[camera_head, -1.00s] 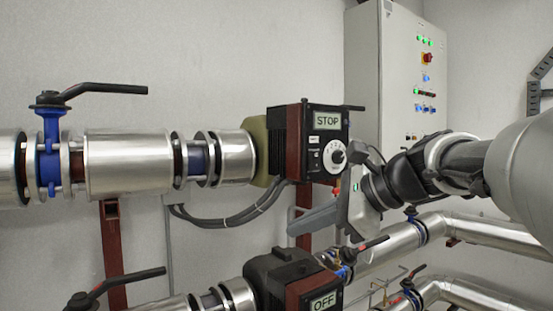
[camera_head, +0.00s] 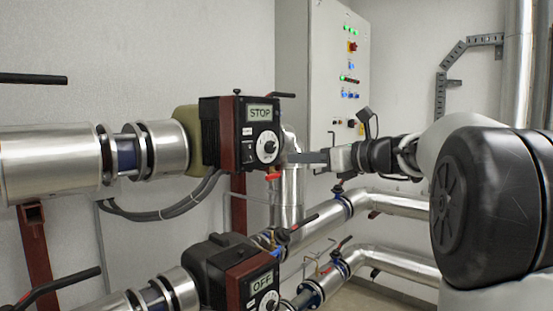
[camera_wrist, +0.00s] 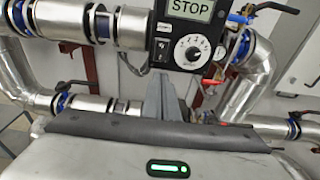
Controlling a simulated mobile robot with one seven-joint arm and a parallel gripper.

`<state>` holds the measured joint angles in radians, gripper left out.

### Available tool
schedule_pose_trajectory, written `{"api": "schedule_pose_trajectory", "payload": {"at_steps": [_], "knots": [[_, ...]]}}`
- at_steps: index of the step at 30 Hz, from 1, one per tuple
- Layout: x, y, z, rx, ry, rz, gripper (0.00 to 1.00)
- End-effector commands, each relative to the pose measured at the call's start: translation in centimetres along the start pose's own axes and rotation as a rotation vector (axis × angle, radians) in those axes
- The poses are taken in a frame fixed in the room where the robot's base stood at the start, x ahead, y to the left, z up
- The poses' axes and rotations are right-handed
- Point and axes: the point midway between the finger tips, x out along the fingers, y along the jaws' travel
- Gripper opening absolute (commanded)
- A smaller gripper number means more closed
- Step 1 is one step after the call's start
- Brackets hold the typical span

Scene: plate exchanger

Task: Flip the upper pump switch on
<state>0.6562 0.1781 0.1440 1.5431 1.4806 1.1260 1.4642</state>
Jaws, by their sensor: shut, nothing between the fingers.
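The upper pump (camera_head: 211,135) is a dark box with a red-brown side, and its display (camera_head: 259,112) reads STOP. Below the display are a round white dial (camera_head: 268,147) and, to its left, a small switch (camera_head: 247,152). In the wrist view the switch (camera_wrist: 163,46) sits left of the numbered dial (camera_wrist: 192,52); its position is too small to tell. My gripper (camera_head: 291,157) is shut and empty, its fingers level and pointing left at the pump face. In the wrist view the fingertips (camera_wrist: 160,79) appear just below the switch, and I see no contact.
A lower pump (camera_head: 225,270) with a display reading OFF stands below. Silver pipes with valve handles run below and behind my arm. A control cabinet (camera_head: 325,70) with lit buttons stands on the wall behind.

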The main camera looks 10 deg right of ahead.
Motion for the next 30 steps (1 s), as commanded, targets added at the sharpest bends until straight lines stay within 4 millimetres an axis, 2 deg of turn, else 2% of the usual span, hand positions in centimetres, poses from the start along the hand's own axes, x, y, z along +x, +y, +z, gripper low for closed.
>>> {"api": "schedule_pose_trajectory", "payload": {"at_steps": [5,12,18,24,30], "knots": [[3.0,0.1,0.1,0.001,0.001,0.006,0.0],[8.3,0.2,0.1,0.001,0.001,0.007,0.0],[11.6,0.2,0.0,0.001,0.001,0.005,0.0],[13.2,0.1,0.0,0.0,0.001,0.002,0.0],[13.4,0.1,0.0,-0.001,0.0,0.001,0.0]]}}
